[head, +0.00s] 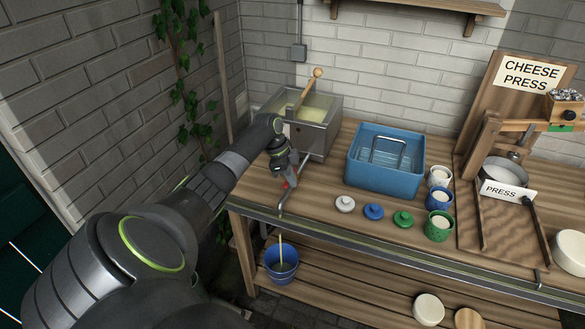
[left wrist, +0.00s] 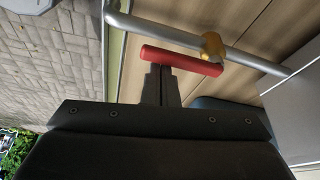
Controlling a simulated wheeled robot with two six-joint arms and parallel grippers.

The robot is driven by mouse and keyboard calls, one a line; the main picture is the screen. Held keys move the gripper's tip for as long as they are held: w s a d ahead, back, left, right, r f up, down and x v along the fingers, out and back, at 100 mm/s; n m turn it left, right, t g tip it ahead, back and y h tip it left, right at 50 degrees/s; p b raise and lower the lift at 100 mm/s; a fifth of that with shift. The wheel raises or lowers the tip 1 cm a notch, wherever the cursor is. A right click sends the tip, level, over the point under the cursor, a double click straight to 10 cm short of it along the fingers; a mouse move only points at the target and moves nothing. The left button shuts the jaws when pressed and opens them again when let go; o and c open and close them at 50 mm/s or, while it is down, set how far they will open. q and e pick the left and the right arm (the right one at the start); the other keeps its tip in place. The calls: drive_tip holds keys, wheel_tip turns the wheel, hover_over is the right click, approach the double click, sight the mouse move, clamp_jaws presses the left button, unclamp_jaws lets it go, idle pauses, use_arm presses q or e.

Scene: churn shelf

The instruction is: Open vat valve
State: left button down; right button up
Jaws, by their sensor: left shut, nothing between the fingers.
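The vat (head: 322,137) is a metal box of pale yellow liquid at the back left of the bench. Its grey outlet pipe (head: 281,207) reaches the front edge. The red valve handle (head: 286,185) is mostly hidden by my left gripper (head: 289,181). In the left wrist view the red handle (left wrist: 180,60) lies nearly along the pipe (left wrist: 160,32), by a brass-coloured fitting (left wrist: 212,46). My left gripper (left wrist: 162,72) is shut and empty, its tips at the handle, seemingly touching it. A thin yellow streak, looking like liquid, runs down into the blue bucket (head: 281,270) below.
A blue tub (head: 384,180) stands right of the vat. Small lids (head: 373,211) and cups (head: 439,227) stand beside it. The cheese press (head: 505,170) is at the right. A wooden paddle (head: 309,88) leans in the vat. The lower shelf holds a white round (head: 429,309).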

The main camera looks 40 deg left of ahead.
idle(0.4)
use_arm(q)
drive_tip(key=shift+d, duration=0.25)
wheel_tip(320, 180, up, 10)
drive_tip(key=shift+w+f+b, duration=0.15)
drive_tip(key=shift+f+b, duration=0.1)
drive_tip(key=shift+b, duration=0.2)
drive_tip(key=shift+d+f, duration=0.1)
